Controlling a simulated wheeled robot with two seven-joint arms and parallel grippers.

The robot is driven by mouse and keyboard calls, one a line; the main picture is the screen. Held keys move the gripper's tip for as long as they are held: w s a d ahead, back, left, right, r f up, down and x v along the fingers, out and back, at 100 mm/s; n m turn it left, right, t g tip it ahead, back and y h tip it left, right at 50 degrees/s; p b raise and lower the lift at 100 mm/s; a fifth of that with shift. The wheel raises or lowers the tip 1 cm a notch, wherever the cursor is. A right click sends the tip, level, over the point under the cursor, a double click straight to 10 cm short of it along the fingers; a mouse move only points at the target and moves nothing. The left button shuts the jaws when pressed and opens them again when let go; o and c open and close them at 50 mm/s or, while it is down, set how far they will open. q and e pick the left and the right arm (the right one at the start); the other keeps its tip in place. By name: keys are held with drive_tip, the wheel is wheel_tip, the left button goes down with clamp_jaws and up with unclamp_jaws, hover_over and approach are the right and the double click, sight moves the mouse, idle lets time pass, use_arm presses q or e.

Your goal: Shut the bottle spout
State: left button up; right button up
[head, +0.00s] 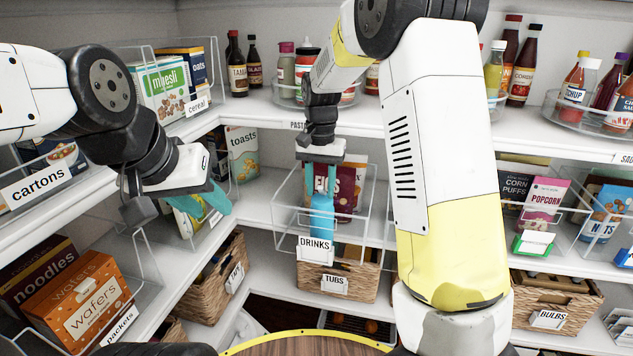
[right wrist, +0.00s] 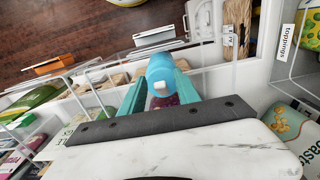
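A light-blue bottle (head: 321,207) is between the teal fingers of my right gripper (head: 321,182), above the front of the clear bin labelled DRINKS. In the right wrist view the bottle's blue rounded end (right wrist: 161,66) shows a small white part, perhaps the spout; whether it is open or shut is too small to tell. The fingers of the right gripper (right wrist: 160,90) press close on both sides of it. My left gripper (head: 208,203) is at the left, near the left shelf, apart from the bottle; its fingers overlap in the view and it holds nothing that I can see.
The DRINKS bin (head: 353,228) has clear walls around the right gripper. Wicker baskets (head: 350,278) stand on the shelf below. Cartons and boxes such as wafers (head: 92,303) line the left shelves, close to my left arm. Bottles stand on the upper shelf.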

drive_tip(key=shift+c, duration=0.5)
clamp_jaws()
drive_tip(key=shift+s+a+f+t, duration=0.1)
drive_tip(key=shift+s+f+t, duration=0.15)
drive_tip(key=shift+t, duration=0.45)
drive_tip(key=shift+s+f+t+h, duration=0.2)
drive_tip(key=shift+t+h, duration=0.2)
drive_tip(key=shift+t, duration=0.2)
drive_tip(key=shift+o, duration=0.5)
unclamp_jaws()
